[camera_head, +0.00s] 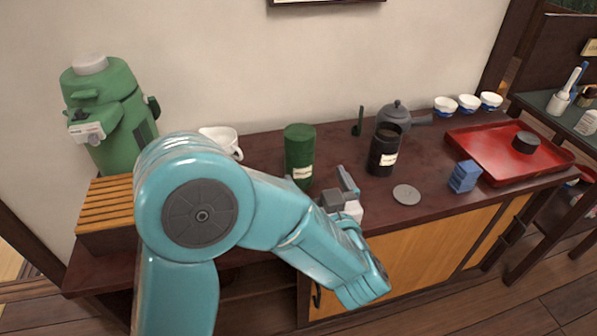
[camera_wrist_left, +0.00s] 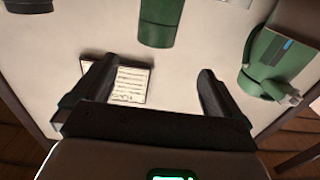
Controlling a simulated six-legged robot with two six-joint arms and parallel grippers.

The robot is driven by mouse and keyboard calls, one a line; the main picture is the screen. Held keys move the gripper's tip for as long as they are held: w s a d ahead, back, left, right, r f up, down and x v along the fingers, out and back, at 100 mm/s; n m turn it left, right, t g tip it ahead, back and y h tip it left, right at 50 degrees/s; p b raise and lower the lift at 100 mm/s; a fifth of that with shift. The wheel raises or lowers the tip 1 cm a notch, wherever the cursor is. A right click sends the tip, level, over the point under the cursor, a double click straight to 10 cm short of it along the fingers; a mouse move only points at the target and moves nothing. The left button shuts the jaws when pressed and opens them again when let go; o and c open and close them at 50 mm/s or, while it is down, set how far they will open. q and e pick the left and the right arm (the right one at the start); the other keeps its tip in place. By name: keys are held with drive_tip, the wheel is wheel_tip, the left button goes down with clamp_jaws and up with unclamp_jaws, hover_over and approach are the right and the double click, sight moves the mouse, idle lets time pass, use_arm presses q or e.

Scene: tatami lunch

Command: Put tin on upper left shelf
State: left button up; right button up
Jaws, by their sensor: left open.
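A green tin (camera_head: 300,152) with a pale label stands upright on the dark sideboard. It also shows at the top of the left wrist view (camera_wrist_left: 160,22). A black tin (camera_head: 382,152) with a pale label stands open to its right, and a grey round lid (camera_head: 406,194) lies in front of it. My left gripper (camera_head: 341,190) is open and empty, just right of and in front of the green tin, apart from it. In the left wrist view its fingers (camera_wrist_left: 153,88) are spread with nothing between them. My arm hides part of the open shelf (camera_head: 262,285) below the counter. My right gripper is out of view.
A green dispenser (camera_head: 112,112) and slatted wooden box (camera_head: 105,208) stand left, with a white cup (camera_head: 222,140) behind my arm. A teapot (camera_head: 396,114), blue block (camera_head: 464,176), red tray (camera_head: 500,150) and small bowls (camera_head: 468,103) are right. Wooden doors (camera_head: 420,258) front the sideboard.

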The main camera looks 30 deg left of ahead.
sight(300, 134)
use_arm(q)
drive_tip(key=x, duration=1)
drive_tip(key=shift+w+a, duration=0.15)
drive_tip(key=shift+w, duration=0.05)
drive_tip(key=x, duration=0.3)
drive_tip(key=b+x, duration=0.1)
drive_tip(key=x, duration=0.1)
drive_tip(key=shift+w+f, duration=0.25)
drive_tip(key=shift+f, duration=0.1)
drive_tip(key=shift+r, duration=0.1)
drive_tip(key=c, duration=1.9)
drive_tip(key=shift+o, duration=0.2)
